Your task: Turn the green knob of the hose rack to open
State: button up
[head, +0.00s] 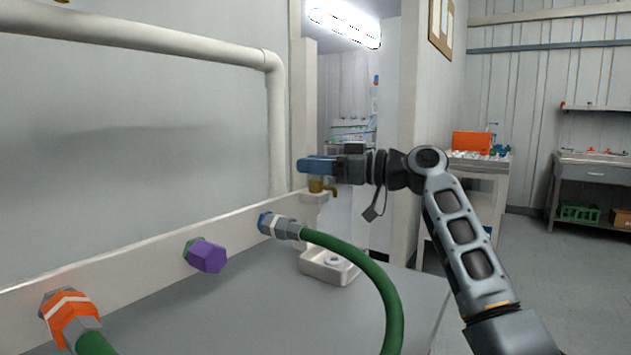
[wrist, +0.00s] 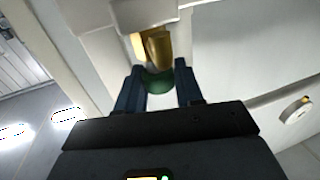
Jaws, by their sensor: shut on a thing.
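The green knob (wrist: 158,84) shows in the wrist view between the two blue fingers of my gripper (wrist: 158,72), which is shut on it. The knob sits at a brass valve (wrist: 156,47) under a white block. In the head view my gripper (head: 306,165) is at the far end of the white hose rack (head: 140,246), right above the brass valve (head: 318,186). The knob is hidden behind the fingers there. I cannot tell how far it is turned.
A green hose (head: 376,275) curves from a blue-ringed fitting (head: 278,225) below my gripper. A purple cap (head: 208,256) and an orange fitting (head: 70,315) sit on the rack nearer. A small white basin (head: 330,268) stands on the grey bench (head: 230,315).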

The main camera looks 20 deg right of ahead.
jog(key=shift+n+g+y+b, duration=0.5)
jog(key=shift+n+g+y, duration=0.1)
jog(key=shift+g, duration=0.2)
jog(key=o, duration=0.9)
jog(key=shift+d, duration=0.1)
jog(key=shift+v, duration=3.85)
